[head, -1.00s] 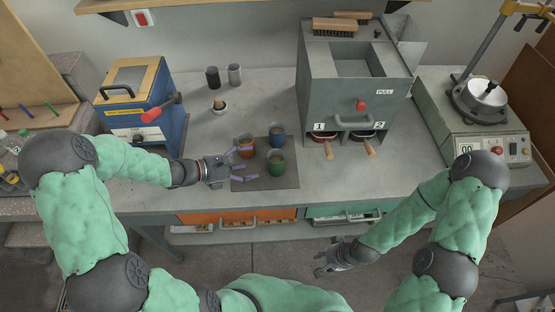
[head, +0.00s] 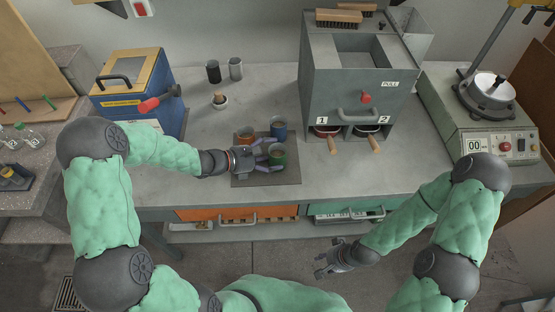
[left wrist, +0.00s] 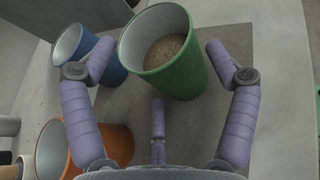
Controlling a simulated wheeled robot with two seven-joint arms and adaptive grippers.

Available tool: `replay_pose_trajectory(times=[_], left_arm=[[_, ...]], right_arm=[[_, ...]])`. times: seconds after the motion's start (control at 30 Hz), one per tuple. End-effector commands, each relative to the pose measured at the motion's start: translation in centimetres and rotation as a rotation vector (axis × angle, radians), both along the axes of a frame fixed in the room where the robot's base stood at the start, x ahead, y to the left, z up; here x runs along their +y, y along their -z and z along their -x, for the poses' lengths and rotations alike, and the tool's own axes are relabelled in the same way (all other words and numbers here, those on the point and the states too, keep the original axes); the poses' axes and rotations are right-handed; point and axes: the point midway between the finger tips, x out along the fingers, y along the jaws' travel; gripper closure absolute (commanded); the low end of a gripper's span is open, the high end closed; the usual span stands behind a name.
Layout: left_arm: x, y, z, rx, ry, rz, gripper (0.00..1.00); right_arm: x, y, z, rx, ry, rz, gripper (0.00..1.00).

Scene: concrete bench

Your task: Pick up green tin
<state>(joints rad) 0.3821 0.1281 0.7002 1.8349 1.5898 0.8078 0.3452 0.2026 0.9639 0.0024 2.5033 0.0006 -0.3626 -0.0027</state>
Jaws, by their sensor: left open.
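The green tin (head: 277,154) stands on a dark mat (head: 284,175) on the bench, with grainy brown contents visible in the left wrist view (left wrist: 182,78). My left gripper (head: 268,157) is open at the tin's left side. In the left wrist view its fingers (left wrist: 160,72) spread to either side of the green tin, with a third finger low in the middle. I cannot tell whether any finger touches the tin. My right gripper (head: 335,262) hangs in front of the bench, away from the tins; its jaw state is unclear.
An orange tin (head: 245,135) and a blue tin (head: 279,129) stand close by on the mat; both also show in the left wrist view. Bench right of the mat is clear.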

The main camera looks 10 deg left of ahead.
Motion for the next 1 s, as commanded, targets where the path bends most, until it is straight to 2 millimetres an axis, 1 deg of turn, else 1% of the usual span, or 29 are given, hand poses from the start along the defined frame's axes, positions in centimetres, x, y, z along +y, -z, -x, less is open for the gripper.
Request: replay_pose_trajectory(times=[0.03, 0.07, 0.1, 0.17, 0.2, 0.27, 0.73, 0.87, 1.0], left_arm=[[0.0, 0.0, 0.0, 0.0, 0.0, 0.0, 0.14], [0.0, 0.0, 0.0, 0.0, 0.0, 0.0, 0.16], [0.0, 0.0, 0.0, 0.0, 0.0, 0.0, 0.28], [0.0, 0.0, 0.0, 0.0, 0.0, 0.0, 0.45], [0.0, 0.0, 0.0, 0.0, 0.0, 0.0, 0.56], [0.0, 0.0, 0.0, 0.0, 0.0, 0.0, 0.72], [0.1, -0.3, 0.0, -0.002, -0.001, -0.002, 0.73], [0.1, -1.2, 0.0, -0.003, -0.001, -0.001, 0.73], [0.0, -3.0, 0.0, -0.004, 0.001, -0.002, 0.73]], right_arm=[[0.0, 0.0, 0.0, 0.0, 0.0, 0.0, 0.6], [0.0, 0.0, 0.0, 0.0, 0.0, 0.0, 0.6], [0.0, 0.0, 0.0, 0.0, 0.0, 0.0, 0.6], [0.0, 0.0, 0.0, 0.0, 0.0, 0.0, 0.6], [0.0, 0.0, 0.0, 0.0, 0.0, 0.0, 0.6], [0.0, 0.0, 0.0, 0.0, 0.0, 0.0, 0.6], [0.0, -0.2, 0.0, 0.0, 0.0, 0.0, 0.6], [0.0, -0.7, 0.0, 0.0, 0.0, 0.0, 0.6], [0.0, -1.8, 0.0, 0.0, 0.0, 0.0, 0.6]])
